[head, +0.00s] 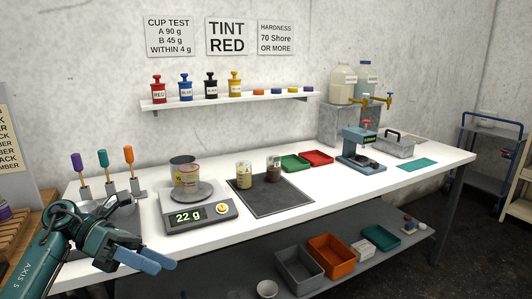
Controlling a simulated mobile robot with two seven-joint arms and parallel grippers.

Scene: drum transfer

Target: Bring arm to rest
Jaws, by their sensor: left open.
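My left gripper (147,260) comes in from the lower left of the head view. Its two blue fingers are apart, and nothing is between them. It hangs in front of the white bench's (350,186) front edge, below and left of the scale (197,208). My right gripper is not in view.
The scale reads 22 g and carries a cup (187,175). Two small cups, one pale (244,175) and one dark (273,171), stand on a dark mat (272,200). Colored-handled tools (104,170) stand at left.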

